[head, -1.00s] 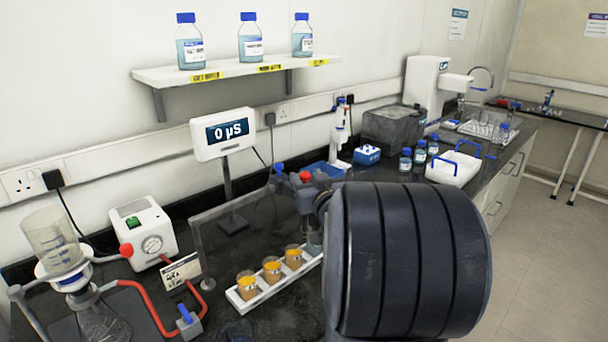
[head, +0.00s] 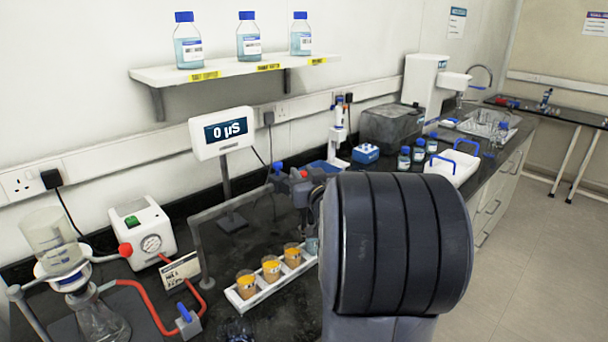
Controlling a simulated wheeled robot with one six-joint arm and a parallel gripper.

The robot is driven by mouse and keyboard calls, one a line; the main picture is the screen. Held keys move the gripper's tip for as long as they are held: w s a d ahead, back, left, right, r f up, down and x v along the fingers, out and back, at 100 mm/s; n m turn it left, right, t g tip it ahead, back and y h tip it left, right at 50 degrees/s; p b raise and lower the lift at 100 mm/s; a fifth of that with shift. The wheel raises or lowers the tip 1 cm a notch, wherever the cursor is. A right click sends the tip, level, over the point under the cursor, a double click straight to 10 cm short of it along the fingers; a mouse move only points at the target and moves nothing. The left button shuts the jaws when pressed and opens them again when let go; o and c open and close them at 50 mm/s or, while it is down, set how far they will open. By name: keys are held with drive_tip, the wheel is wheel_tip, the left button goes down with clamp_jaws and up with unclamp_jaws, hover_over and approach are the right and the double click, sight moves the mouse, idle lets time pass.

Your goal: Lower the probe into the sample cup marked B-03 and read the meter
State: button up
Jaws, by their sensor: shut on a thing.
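A white tray (head: 236,295) on the bench holds a row of small cups, three with orange contents (head: 246,284), (head: 271,269), (head: 292,254). A greyish one (head: 312,246) at the far end is partly hidden by my arm. Their marks are too small to read. The meter (head: 223,134) on its stand shows 0 µS. My gripper (head: 302,195) shows only in part past my arm, behind the far end of the tray. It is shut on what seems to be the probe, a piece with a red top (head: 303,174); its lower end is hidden.
A thin rod frame (head: 203,265) stands close behind the tray. A white pump box (head: 143,232), red tubing (head: 140,292) and a glass flask (head: 100,318) are at the left. A shelf (head: 240,70) with bottles hangs above. Dark bench shows behind the tray.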

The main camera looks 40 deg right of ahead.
clamp_jaws()
drive_tip(key=shift+r+p, duration=0.55)
drive_tip(key=shift+r, duration=0.25)
drive_tip(key=o, duration=0.9)
unclamp_jaws()
drive_tip(key=shift+c, duration=0.2)
drive_tip(key=shift+f, duration=0.1)
drive_tip(key=v, duration=1)
drive_tip(key=shift+s+b, duration=0.3)
drive_tip(key=shift+s, duration=0.1)
